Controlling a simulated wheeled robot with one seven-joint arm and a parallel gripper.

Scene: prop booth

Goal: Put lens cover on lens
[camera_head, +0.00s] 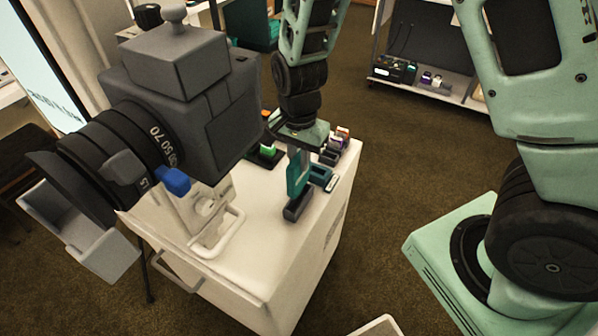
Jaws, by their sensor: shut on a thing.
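A large dark grey camera (190,90) stands on the white cart, its black ringed lens (110,150) pointing to the lower left. A light grey, box-shaped piece (105,258) is at the lens's front lower side; I cannot tell whether it is the lens cover or whether it is attached. My gripper (298,192) points down over the cart's right part, right of the camera and away from the lens. It is shut on what looks like a dark grey block (296,208), low at the cart top. The fingers hide part of it.
The white cart (255,255) has bare top between camera and gripper. Small coloured items (335,145) lie behind and beside my gripper. A blue knob (174,181) sticks out by the lens. A shelf (430,88) stands at the back right. Carpet is clear right of the cart.

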